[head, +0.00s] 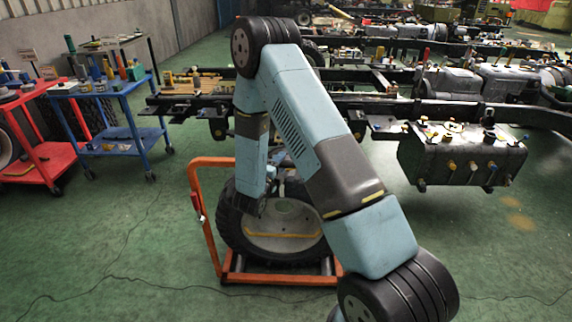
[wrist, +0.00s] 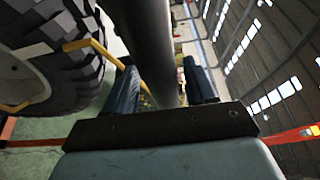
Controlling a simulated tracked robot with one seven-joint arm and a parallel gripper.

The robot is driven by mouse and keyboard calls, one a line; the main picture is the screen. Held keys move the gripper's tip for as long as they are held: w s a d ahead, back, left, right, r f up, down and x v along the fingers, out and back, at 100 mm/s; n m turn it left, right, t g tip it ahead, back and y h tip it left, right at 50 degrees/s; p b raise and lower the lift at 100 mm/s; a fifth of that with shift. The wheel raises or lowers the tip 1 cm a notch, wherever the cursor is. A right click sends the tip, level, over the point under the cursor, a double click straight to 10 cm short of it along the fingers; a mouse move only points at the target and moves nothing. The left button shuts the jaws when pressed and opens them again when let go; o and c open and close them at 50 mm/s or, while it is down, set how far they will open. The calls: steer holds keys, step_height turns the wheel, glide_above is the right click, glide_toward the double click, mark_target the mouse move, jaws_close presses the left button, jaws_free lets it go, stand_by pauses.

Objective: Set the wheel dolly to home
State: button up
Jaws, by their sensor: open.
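The wheel dolly (head: 209,162) is an orange frame on the green floor, with an upright handle at its left and dark rollers low down. A large black tire (head: 240,235) with a grey hub stands on it. The tire fills the left of the wrist view (wrist: 85,85). My gripper (wrist: 161,80) is open, its two dark fingers on either side of a dark grey cylinder (wrist: 150,40). I cannot tell whether they touch it or what it belongs to. An orange bar (wrist: 292,136) shows at the right. In the head view, my arm hides part of the dolly and the gripper is hard to make out.
A blue cart (head: 112,90) and a red cart (head: 40,170) with tools stand at the left. A long dark chassis frame (head: 355,103) crosses behind the dolly, with a grey tank (head: 455,160) at right. Green floor is clear in front and left of the dolly.

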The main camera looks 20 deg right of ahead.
jaws_close()
stand_by(0.6)
